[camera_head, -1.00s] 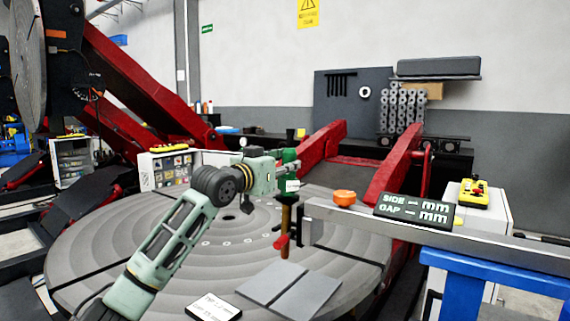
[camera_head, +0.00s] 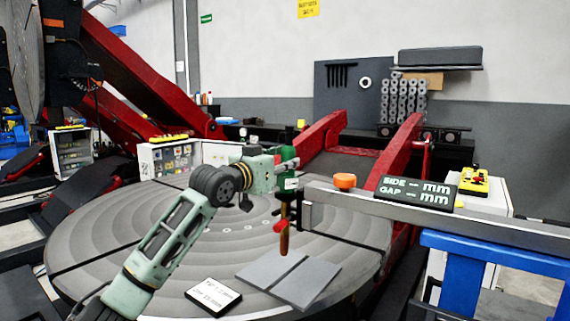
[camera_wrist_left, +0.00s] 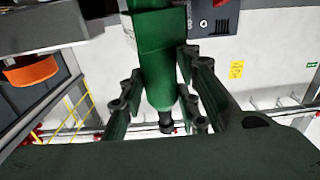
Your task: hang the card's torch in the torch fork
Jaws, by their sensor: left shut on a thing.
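My left gripper (camera_head: 284,172) is shut on the torch, around its green body. The torch (camera_head: 288,184) hangs upright, with an orange-brown part pointing down over the turntable. In the left wrist view the torch (camera_wrist_left: 160,72) is a green cylinder between the two dark fingers, with a dark tip. The torch is just left of the end bracket (camera_head: 306,214) of a grey beam; I cannot tell whether they touch, or whether this bracket is the fork. The white card (camera_head: 213,296) lies on the turntable; its small print is hard to read. My right gripper is out of view.
The grey beam (camera_head: 450,230) runs right, carrying an orange knob (camera_head: 344,181) and a dark SIDE/GAP display (camera_head: 416,191). Grey plates (camera_head: 288,277) lie on the round turntable (camera_head: 110,240). A blue stand (camera_head: 462,285) is at right. Red positioner arms rise behind.

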